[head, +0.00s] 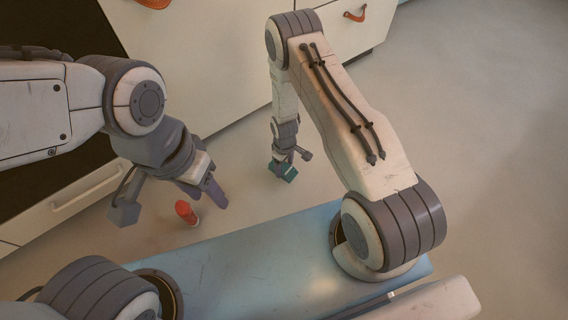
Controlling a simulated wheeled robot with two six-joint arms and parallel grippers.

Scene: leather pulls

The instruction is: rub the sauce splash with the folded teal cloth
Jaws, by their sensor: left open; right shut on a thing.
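The folded teal cloth (288,175) is a small dark teal block low in the middle of the head view. My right gripper (289,162) is shut on it and points down, close in front of the pale cabinet. I cannot tell whether the cloth touches a surface. My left gripper (168,203) is open and empty at the left, its two fingers spread wide. I cannot make out the sauce splash; it may be hidden behind my arms or the cloth.
A red, bottle-like object (186,212) stands near my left gripper's fingers. Pale cabinet fronts with leather pulls (355,14) stand behind. A white drawer with a long handle (90,190) lies below a dark panel at left. The floor (470,110) at right is clear.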

